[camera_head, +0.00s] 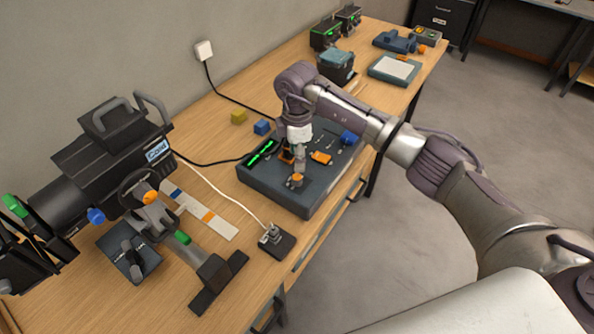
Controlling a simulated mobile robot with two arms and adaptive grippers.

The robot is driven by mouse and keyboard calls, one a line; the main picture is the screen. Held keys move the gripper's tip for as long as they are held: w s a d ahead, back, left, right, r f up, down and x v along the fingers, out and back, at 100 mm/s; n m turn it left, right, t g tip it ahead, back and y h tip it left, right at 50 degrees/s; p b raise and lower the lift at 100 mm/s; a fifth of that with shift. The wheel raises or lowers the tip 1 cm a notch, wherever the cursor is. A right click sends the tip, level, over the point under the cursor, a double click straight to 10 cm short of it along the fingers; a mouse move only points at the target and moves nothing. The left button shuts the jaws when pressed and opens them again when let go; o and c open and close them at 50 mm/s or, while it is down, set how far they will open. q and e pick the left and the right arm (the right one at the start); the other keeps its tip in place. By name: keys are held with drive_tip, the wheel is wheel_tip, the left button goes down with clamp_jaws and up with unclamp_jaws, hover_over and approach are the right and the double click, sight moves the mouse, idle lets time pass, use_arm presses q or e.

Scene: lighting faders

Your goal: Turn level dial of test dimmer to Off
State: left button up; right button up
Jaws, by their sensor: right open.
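A dark slate control box (277,190), which looks like the test dimmer, lies on the wooden bench. Which of these is the level dial cannot be read, and the dial's marks are too small to make out. My arm hides part of the panel's back. My left gripper is out of view.
A large black stage lamp (115,150) on a stand fills the bench's left. A small dark box with a plug (275,240) lies in front of the control box. Yellow (238,117) and blue (262,127) blocks lie behind. More equipment (336,66) stands at the far end.

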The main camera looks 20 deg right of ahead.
sight(297, 176)
wheel_tip(297, 176, down, 8)
drive_tip(key=shift+r+p, duration=0.1)
drive_tip(key=shift+p, duration=0.75)
drive_tip(key=shift+c, duration=0.3)
clamp_jaws()
